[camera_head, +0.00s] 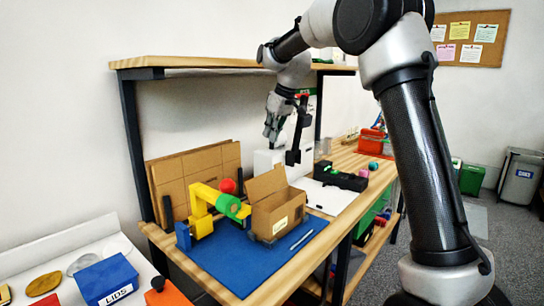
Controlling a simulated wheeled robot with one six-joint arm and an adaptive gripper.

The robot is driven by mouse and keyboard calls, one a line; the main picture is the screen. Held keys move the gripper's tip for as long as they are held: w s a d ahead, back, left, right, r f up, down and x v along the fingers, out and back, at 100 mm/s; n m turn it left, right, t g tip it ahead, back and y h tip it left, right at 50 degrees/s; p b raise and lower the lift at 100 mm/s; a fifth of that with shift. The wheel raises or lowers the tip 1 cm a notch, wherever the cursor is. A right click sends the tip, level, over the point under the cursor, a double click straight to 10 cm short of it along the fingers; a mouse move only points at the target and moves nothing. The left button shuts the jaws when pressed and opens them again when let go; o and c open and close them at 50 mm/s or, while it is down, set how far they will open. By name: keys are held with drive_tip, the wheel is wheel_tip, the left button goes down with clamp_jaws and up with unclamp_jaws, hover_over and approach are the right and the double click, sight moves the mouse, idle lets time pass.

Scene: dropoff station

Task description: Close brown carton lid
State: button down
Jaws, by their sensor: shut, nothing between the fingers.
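The brown carton (278,212) stands upright on a blue mat (232,262) on the wooden bench. Its lid flap (267,181) stands raised at the back, so the carton is open. A white label shows on its front. My gripper (270,140) is shut and empty. It hangs above and behind the carton, apart from it, under the upper shelf. The inside of the carton is mostly hidden from this angle.
A yellow block structure (203,208) with a green cylinder (229,205) stands left of the carton. A red ball (227,186) is behind. Flat cardboard (195,172) leans at the back. A black case (340,177) lies to the right. The upper shelf (210,62) overhangs the bench.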

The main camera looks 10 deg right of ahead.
drive_tip(key=shift+s, duration=0.1)
wheel_tip(320, 180, down, 8)
drive_tip(key=shift+f+n, duration=0.15)
drive_tip(key=shift+n, duration=0.15)
idle(0.6)
drive_tip(key=shift+s, duration=0.1)
